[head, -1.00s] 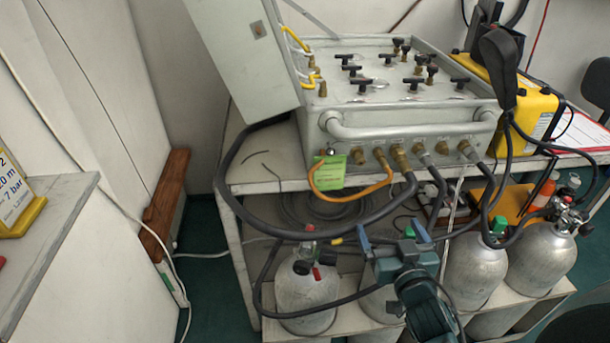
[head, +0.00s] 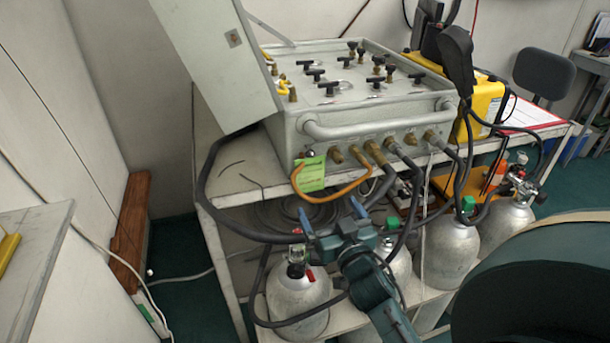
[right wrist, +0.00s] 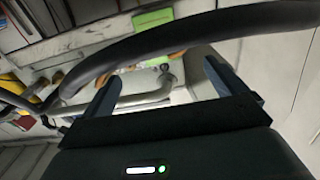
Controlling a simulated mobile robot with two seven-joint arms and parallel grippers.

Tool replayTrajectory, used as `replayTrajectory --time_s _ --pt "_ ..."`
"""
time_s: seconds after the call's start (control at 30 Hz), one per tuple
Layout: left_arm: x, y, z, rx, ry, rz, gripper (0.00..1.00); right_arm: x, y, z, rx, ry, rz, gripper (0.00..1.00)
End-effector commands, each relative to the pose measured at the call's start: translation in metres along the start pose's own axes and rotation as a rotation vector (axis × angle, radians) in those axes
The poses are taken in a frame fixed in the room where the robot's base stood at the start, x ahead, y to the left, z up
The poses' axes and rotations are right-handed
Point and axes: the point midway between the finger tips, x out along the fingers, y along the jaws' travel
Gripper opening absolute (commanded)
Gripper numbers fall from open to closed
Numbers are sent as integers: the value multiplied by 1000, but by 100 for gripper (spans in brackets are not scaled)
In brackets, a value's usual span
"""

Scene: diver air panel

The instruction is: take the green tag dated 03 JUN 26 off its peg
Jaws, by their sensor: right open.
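A green tag (head: 311,173) hangs at the front left of the grey air panel (head: 290,135), near a small peg-like fitting (head: 307,154). Its writing is too small to read. In the right wrist view the green tag (right wrist: 152,19) shows near the top, beyond a black hose. My right gripper (head: 331,212) is open and empty, below and slightly right of the tag and apart from it. In the right wrist view its fingers (right wrist: 162,72) stand apart with the black hose crossing the view near them. My left gripper is not in view.
An orange hose (head: 345,190) loops beside the tag. A thick black hose (head: 204,190) curves from the panel across the shelf front. Grey cylinders (head: 298,300) stand below on the trolley. A yellow case (head: 486,108) stands right of the panel.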

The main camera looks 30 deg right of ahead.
Motion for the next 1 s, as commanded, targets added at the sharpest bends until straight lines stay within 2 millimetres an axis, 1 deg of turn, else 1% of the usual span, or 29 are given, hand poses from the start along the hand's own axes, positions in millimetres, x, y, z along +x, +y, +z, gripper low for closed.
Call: replayTrajectory --time_s 0.1,0.33,0.43,0.67,0.77,1.0 --pt "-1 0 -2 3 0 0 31 19 0 -2 -3 4 -1 96" --pt "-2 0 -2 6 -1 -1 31 51 0 -1 -2 2 -1 96" --pt "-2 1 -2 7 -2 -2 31 60 0 -1 -1 1 -1 96" --pt "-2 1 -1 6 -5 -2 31 70 0 -1 -3 0 0 96" --pt "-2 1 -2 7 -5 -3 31 79 1 -1 -2 1 0 96" --pt "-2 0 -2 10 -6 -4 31 108 3 0 -1 2 -1 96"
